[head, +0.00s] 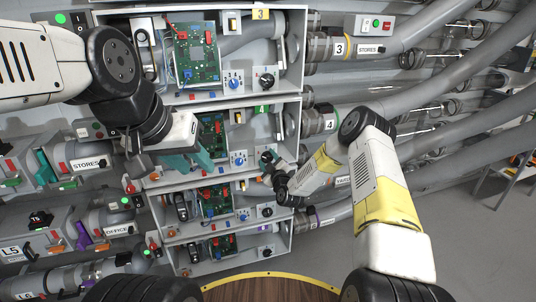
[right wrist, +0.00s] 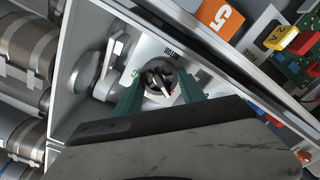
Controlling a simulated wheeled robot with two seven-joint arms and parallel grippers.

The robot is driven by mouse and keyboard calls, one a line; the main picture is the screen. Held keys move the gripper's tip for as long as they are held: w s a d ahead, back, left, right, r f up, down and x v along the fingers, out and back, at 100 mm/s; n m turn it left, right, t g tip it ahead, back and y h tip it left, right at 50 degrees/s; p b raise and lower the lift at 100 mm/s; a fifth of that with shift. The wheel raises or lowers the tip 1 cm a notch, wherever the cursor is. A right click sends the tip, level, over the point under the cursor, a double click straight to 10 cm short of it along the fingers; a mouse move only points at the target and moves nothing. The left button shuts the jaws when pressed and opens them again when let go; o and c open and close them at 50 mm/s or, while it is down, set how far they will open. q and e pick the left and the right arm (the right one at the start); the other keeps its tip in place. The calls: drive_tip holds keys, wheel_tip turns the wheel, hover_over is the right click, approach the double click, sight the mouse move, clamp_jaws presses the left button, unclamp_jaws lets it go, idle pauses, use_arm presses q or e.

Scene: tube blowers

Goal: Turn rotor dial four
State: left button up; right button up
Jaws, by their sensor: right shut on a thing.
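Rotor dial four is the black round knob (right wrist: 158,80) with a pale handle bar, on the white panel in the right wrist view. My right gripper (right wrist: 159,92) has its teal fingers on either side of the knob and is shut on it. In the head view my right gripper (head: 268,162) reaches the right side of the box with the green 4 label (head: 262,109); it hides the dial there. My left gripper (head: 188,160) hangs in front of the left part of that box, its teal fingers apart and nothing seen between them.
The box labelled 3 (head: 261,14) stands above, with its own black dial (head: 267,80). More boxes sit below. A blue knob (head: 238,158) is left of my right gripper. An orange 5 label (right wrist: 222,14) shows in the right wrist view. Grey tubes (head: 420,115) fill the right.

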drive_tip(key=m, duration=0.5)
drive_tip(key=shift+d+m, duration=0.1)
drive_tip(key=shift+m, duration=0.3)
drive_tip(key=m, duration=0.6)
drive_tip(key=shift+w+d+m, duration=0.1)
drive_tip(key=shift+d+m, duration=0.1)
drive_tip(key=shift+m, duration=0.1)
drive_tip(key=m, duration=0.5)
drive_tip(key=shift+d, duration=0.1)
drive_tip(key=m, duration=0.6)
drive_tip(key=shift+f, duration=0.2)
drive_tip(key=shift+m, duration=0.3)
drive_tip(key=o, duration=1.4)
drive_tip(key=shift+c, duration=0.2)
drive_tip(key=shift+d, duration=0.1)
